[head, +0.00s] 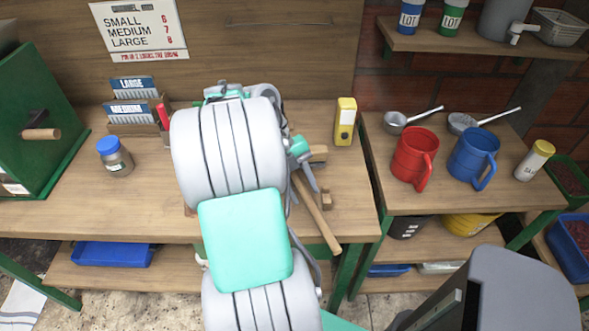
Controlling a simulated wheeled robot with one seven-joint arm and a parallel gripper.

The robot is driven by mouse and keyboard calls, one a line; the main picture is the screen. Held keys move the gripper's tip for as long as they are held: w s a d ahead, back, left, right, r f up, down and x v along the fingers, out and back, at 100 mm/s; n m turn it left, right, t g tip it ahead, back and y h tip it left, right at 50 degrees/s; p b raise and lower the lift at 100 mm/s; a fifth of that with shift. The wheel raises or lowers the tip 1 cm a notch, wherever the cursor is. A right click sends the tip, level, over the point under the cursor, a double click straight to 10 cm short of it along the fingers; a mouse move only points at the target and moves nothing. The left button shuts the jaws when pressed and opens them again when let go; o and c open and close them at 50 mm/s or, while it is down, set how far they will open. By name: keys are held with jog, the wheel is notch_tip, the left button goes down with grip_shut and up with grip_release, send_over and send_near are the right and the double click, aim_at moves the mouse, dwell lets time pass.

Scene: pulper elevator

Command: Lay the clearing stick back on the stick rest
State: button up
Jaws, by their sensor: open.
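The clearing stick (318,216) is a plain wooden rod. It slants down and right, and its lower end reaches past the front edge of the bench. Two small wooden blocks, one behind (319,153) and one in front (327,199), look like the stick rest. The stick passes just left of the front block; I cannot tell whether it lies on the rest or beside it. My gripper (307,173) is open, close to the upper part of the stick. My arm hides most of the gripper and the stick's upper end, so contact is unclear.
A yellow box (345,121) stands behind the blocks. A blue-lidded jar (115,156) is on the left bench. Red (414,157) and blue (473,157) mugs stand on the right table with two metal scoops and a shaker (534,160).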

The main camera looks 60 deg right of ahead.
jog(key=a+p+v, duration=0.1)
jog(key=p+v, duration=0.4)
jog(key=v, duration=0.8)
jog(key=w+a+r+n+t+h, duration=0.25)
jog(key=w+n, duration=0.35)
jog(key=n, duration=0.7)
jog(key=w+a+f+n+t+y, duration=0.1)
jog(key=w+a+n+t, duration=0.2)
jog(key=a+n, duration=1.2)
jog(key=w+a+f+n+t+y, duration=0.1)
jog(key=w+a+f+n+t, duration=0.1)
jog(key=a+n, duration=1.3)
jog(key=shift+w+n+t, duration=0.85)
jog(key=shift+w+n, duration=0.1)
jog(key=shift+n, duration=0.15)
